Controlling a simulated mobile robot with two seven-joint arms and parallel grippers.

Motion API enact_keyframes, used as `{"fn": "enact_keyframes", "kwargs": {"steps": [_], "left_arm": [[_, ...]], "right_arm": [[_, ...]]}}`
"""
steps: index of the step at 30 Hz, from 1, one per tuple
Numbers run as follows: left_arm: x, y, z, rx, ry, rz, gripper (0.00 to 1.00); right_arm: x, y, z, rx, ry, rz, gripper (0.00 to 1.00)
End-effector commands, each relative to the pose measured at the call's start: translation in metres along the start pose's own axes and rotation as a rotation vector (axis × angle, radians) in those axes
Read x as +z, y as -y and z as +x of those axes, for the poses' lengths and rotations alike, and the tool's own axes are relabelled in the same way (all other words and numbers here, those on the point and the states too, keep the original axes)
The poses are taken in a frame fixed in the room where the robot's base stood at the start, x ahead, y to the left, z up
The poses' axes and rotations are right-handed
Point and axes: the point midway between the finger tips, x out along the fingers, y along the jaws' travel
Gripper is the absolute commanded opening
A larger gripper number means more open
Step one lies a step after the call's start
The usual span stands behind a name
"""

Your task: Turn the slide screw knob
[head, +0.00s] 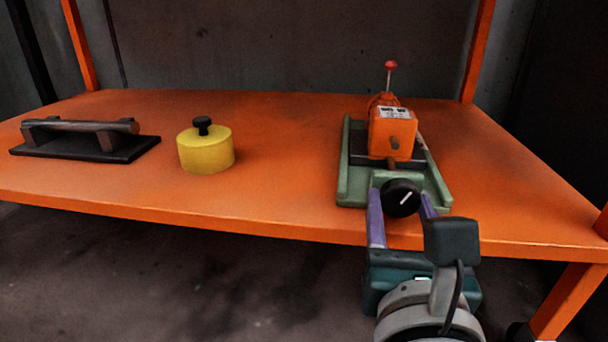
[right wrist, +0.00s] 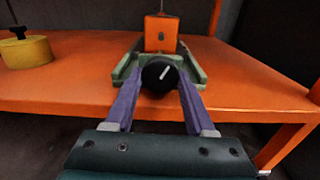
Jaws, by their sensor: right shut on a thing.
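The slide screw knob (head: 400,197) is a round black knob with a white line that leans to the upper right. It is at the front end of a green slide base (head: 345,184) on the orange table. My right gripper (head: 402,200) has its two purple fingers on either side of the knob, shut on it. In the right wrist view, the knob (right wrist: 158,76) sits between the fingertips. An orange block (head: 392,132) with a red-tipped lever stands on the slide. My left gripper is not in view.
A yellow cylinder (head: 206,150) with a black top knob stands left of the slide. A black plate with a bar handle (head: 84,140) lies at the far left. The orange table (head: 280,190) is bare between the cylinder and the slide.

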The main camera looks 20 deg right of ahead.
Motion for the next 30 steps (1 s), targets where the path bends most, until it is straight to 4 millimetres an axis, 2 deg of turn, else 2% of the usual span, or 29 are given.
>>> {"fn": "enact_keyframes", "kwargs": {"steps": [2, 9, 14, 18, 21, 25, 30], "left_arm": [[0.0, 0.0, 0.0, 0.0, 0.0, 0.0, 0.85], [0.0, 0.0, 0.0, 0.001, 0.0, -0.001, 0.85], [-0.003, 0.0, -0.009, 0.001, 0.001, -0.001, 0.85], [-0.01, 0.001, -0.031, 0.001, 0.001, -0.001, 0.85], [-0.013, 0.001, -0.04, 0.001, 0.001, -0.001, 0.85], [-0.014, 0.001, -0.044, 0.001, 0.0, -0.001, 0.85], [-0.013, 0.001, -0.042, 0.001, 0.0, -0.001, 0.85]], "right_arm": [[0.0, 0.0, 0.0, 0.0, 0.0, 0.0, 0.27], [0.0, 0.0, 0.0, 0.0, 0.0, 0.0, 0.0], [0.003, 0.0, 0.0, 0.001, -0.002, -0.045, 0.0], [0.007, 0.0, 0.0, 0.003, -0.003, -0.202, 0.0], [0.005, 0.001, 0.0, 0.002, -0.003, -0.308, 0.0], [0.001, 0.002, 0.0, 0.001, -0.002, -0.38, 0.0], [-0.001, 0.002, 0.0, 0.0, -0.001, -0.387, 0.0]]}}
